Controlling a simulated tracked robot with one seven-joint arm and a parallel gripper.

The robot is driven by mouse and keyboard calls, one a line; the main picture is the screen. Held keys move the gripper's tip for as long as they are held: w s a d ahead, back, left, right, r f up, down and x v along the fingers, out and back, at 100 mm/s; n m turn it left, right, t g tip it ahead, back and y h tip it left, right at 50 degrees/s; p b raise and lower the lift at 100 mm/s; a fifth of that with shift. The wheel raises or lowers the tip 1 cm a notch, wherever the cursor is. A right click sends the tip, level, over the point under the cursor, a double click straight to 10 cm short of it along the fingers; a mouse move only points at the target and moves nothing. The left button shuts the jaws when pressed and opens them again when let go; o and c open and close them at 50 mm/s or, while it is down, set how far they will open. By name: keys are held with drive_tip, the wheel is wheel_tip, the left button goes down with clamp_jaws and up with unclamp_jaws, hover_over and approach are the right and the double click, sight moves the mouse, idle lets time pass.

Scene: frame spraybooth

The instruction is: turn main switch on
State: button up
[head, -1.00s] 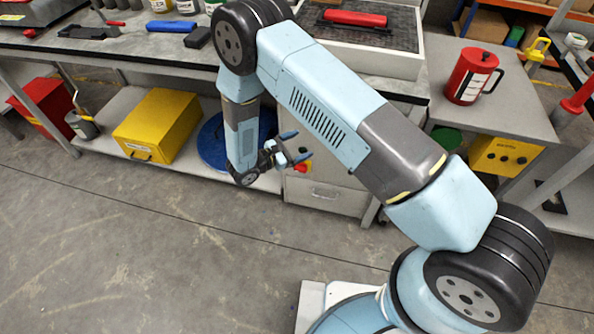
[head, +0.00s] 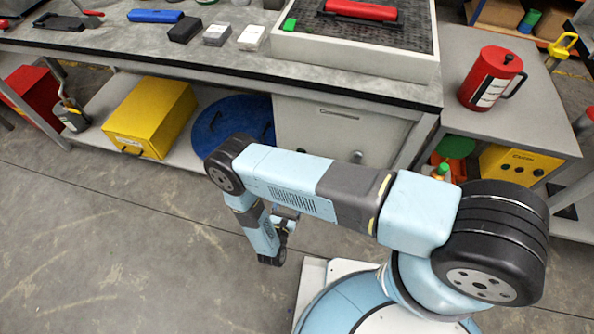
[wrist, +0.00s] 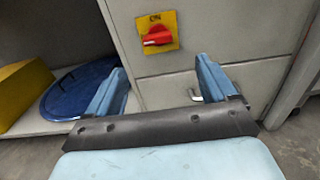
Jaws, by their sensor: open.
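The main switch is a red rotary knob (wrist: 157,36) on a yellow plate (wrist: 172,22) marked ON above the knob. It is on the grey cabinet (wrist: 215,32) front in the wrist view, and the knob's handle lies roughly crosswise. In the head view my arm hides the switch; the cabinet (head: 330,125) shows under the bench. My gripper (wrist: 160,75) is open and empty, its two blue fingers apart, below the switch in the wrist picture and not touching it. In the head view my gripper (head: 287,222) hangs low in front of the cabinet.
A blue round lid (head: 230,125) and a yellow box (head: 150,118) sit on the lower shelf left of the cabinet. A metal drawer handle (wrist: 196,95) shows below the switch. The bench top (head: 270,65) overhangs the cabinet. Open floor (head: 110,230) lies in front.

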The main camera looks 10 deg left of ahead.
drive_tip(key=w, duration=1.3)
drive_tip(key=shift+w+d, duration=0.15)
drive_tip(key=shift+d, duration=0.3)
drive_tip(key=shift+c, duration=0.4)
drive_tip(key=c, duration=1)
drive_tip(key=shift+m, duration=0.3)
drive_tip(key=m, duration=1.6)
drive_tip(key=shift+d+f+m, duration=0.2)
drive_tip(key=shift+d+m, duration=0.15)
drive_tip(key=shift+m, duration=0.05)
drive_tip(key=shift+f+m, duration=0.1)
drive_tip(key=shift+m, duration=0.2)
